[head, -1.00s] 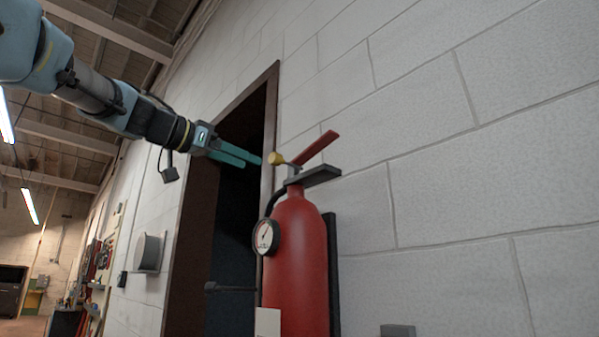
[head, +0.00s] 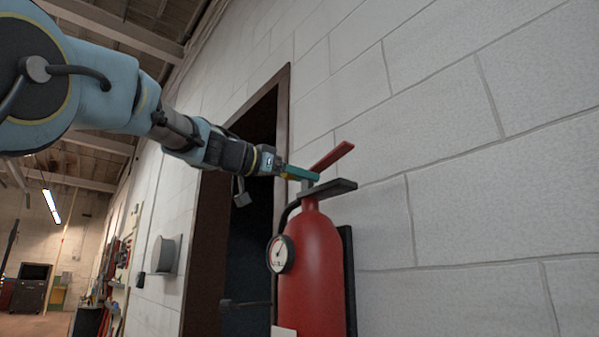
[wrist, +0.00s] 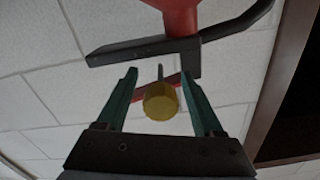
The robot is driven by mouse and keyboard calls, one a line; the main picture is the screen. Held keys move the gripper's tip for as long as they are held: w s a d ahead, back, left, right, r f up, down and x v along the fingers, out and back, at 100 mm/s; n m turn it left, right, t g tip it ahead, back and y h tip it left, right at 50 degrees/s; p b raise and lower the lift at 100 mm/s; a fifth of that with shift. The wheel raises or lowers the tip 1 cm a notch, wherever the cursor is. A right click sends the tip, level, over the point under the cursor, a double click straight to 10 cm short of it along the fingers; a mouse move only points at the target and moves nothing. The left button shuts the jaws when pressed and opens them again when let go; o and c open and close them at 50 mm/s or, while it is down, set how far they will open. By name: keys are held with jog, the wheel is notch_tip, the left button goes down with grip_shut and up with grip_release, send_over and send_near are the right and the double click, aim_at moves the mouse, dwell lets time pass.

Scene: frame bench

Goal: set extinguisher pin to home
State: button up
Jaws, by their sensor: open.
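The red fire extinguisher (head: 312,262) is upright against the block wall, with a red upper lever (head: 332,157) and a dark lower handle (head: 333,188). The pin's yellow round knob (wrist: 160,101) shows in the wrist view, with a thin grey shank beyond it. My gripper (head: 302,174) is at the extinguisher's head, left of the lever. In the wrist view my gripper (wrist: 163,95) is open, its two teal fingers on either side of the knob with gaps. In the head view the fingers mostly hide the knob.
A round gauge (head: 280,254) faces out on the extinguisher's left side. A dark doorway (head: 250,215) is behind my gripper to the left. A grey box (head: 164,254) is on the wall farther left. The wall (head: 470,180) at right is bare.

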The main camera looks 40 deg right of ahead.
jog(key=shift+c, duration=0.4)
grip_shut()
dwell(1.0)
